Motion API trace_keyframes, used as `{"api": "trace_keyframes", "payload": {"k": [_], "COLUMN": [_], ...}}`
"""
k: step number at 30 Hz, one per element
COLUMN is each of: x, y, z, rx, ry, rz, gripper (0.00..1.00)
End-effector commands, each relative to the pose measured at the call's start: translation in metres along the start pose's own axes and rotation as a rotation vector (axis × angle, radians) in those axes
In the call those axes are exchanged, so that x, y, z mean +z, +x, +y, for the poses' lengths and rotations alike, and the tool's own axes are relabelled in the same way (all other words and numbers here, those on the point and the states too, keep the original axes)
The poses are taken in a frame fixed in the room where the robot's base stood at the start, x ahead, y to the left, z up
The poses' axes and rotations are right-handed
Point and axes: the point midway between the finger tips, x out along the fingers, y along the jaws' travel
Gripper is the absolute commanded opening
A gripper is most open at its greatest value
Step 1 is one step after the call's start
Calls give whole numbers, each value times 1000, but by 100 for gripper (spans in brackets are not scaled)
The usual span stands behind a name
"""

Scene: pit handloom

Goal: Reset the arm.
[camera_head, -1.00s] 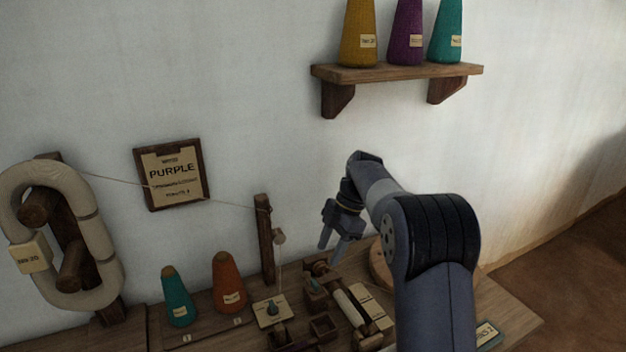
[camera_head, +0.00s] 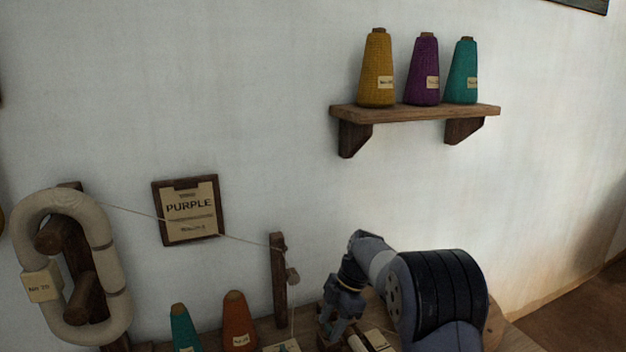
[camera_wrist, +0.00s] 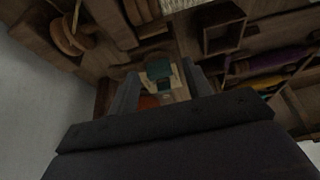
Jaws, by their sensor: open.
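My gripper (camera_head: 335,325) hangs fingers-down over the workbench, at the lower middle of the head view. In the wrist view its two fingers (camera_wrist: 160,95) are spread apart. A teal item and a pale card show between and beyond the fingers; I cannot tell their distance from them. My arm rises from the bottom right of the head view and bends down to the gripper.
A wall shelf (camera_head: 415,112) holds yellow (camera_head: 377,70), purple (camera_head: 422,72) and teal (camera_head: 463,72) cones. A "PURPLE" board (camera_head: 189,210) hangs left. A wooden post (camera_head: 279,280) carries a thread from a cream skein (camera_head: 110,250). Teal (camera_head: 184,328) and orange (camera_head: 238,320) cones stand below.

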Motion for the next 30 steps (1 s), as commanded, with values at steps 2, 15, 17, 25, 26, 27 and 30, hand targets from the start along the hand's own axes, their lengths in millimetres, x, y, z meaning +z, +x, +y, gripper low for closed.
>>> {"api": "trace_keyframes", "payload": {"k": [2, 15, 17, 25, 26, 27, 30], "x": [0, 0, 0, 1, 1, 0, 1], "y": [0, -57, -70, -94, -87, -79, -59], "z": [0, 2, 2, 1, 1, 1, 0], "rx": [-1, -9, -9, -18, -18, -18, -17], "ry": [-2, -32, -32, -32, -32, -33, -32], "rz": [0, -1, -1, 2, 2, 2, 1], "gripper": [47, 47, 47, 47, 47, 47, 47]}}
